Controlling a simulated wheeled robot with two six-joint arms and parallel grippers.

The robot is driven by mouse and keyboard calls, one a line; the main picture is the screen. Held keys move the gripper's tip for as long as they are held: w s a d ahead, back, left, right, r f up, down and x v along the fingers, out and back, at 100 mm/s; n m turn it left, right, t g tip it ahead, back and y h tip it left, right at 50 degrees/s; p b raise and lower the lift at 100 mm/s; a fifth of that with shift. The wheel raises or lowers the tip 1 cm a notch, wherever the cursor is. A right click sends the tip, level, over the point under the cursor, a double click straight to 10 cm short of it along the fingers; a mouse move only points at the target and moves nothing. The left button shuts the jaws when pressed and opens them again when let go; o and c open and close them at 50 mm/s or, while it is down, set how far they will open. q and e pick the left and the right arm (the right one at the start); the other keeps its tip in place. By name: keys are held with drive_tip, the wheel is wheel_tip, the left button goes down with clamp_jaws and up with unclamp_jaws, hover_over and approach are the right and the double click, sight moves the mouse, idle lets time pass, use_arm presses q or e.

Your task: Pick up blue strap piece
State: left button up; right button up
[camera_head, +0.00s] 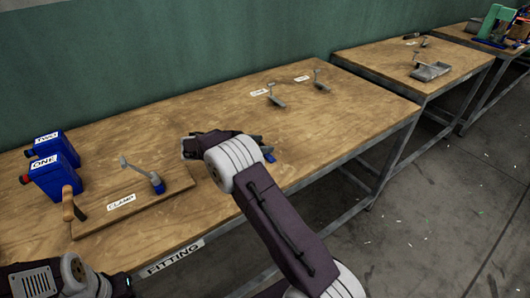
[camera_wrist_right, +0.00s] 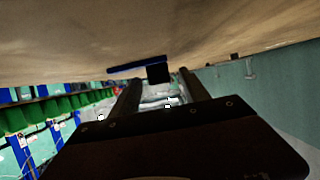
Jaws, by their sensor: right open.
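The blue strap piece (camera_head: 270,157) shows as a small blue bit on the wooden fitting table, just right of my right wrist. The arm hides part of its surroundings. In the right wrist view, a thin dark blue strip (camera_wrist_right: 125,68) lies against the tabletop, with a dark block (camera_wrist_right: 158,73) beside it. My right gripper (camera_wrist_right: 158,80) is open, its two fingers pointing toward the strip and block, with nothing visibly held.
On the fitting table (camera_head: 345,108) stand two blue boxes, TWO (camera_head: 60,148) and ONE (camera_head: 53,178), left of a clamp board (camera_head: 100,222). Two small levers (camera_head: 277,98) (camera_head: 320,85) stand toward the back. A green wall (camera_head: 150,50) runs behind.

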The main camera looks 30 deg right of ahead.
drive_tip(key=shift+w+d+f, duration=0.1)
drive_tip(key=shift+d+f, duration=0.25)
drive_tip(key=shift+d, duration=0.3)
clamp_jaws()
drive_tip(key=shift+r, duration=0.2)
drive_tip(key=shift+r, duration=0.35)
wheel_tip(320, 180, up, 3)
drive_tip(key=shift+r, duration=0.15)
drive_tip(key=s+r+b, duration=0.1)
drive_tip(key=s+r, duration=0.5)
drive_tip(key=s, duration=0.5)
drive_tip(key=shift+s+d+r, duration=0.35)
drive_tip(key=shift+d+r, duration=0.05)
